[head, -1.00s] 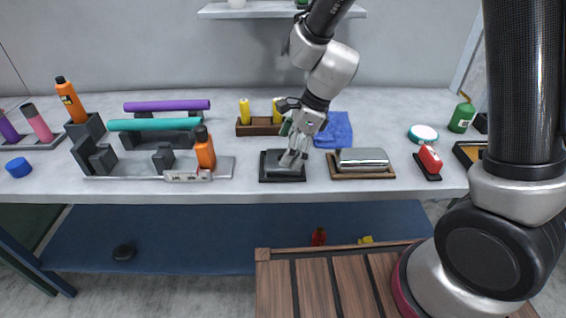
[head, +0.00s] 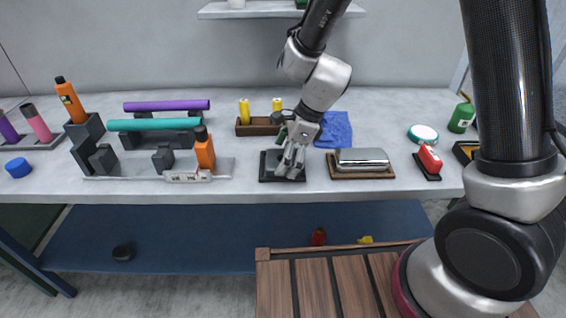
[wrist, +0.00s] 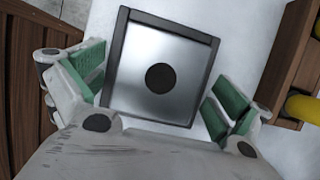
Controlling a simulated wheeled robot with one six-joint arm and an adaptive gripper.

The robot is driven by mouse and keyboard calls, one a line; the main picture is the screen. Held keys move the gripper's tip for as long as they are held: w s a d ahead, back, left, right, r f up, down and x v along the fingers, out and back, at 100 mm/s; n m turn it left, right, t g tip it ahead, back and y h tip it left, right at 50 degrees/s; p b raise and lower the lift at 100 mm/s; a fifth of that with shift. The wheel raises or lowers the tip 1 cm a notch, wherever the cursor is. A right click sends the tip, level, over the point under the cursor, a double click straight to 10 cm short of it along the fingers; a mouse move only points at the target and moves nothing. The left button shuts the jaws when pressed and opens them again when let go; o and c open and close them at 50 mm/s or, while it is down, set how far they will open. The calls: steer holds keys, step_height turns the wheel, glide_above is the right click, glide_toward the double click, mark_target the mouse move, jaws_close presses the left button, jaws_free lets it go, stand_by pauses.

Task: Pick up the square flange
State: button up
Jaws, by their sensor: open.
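The square flange (wrist: 135,62) is a shiny square metal plate with a round dark hole in its middle. It lies in a dark square tray (wrist: 206,45), slightly turned in the wrist view. In the head view the black tray (head: 268,176) stands near the table's front edge, and my gripper largely hides the flange there. My gripper (wrist: 157,90) is open, with one green-padded finger on each side of the flange and tray. It also shows over the tray in the head view (head: 289,170). I cannot tell how far the fingertips are above the tabletop.
A wooden holder (head: 243,129) with yellow cylinders stands behind the tray, beside a blue cloth (head: 336,130). A metal box on a wooden board (head: 362,162) is close on the right.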

steer(key=c, duration=1.5)
steer(key=shift+o, duration=0.2)
steer(key=shift+d, duration=0.1)
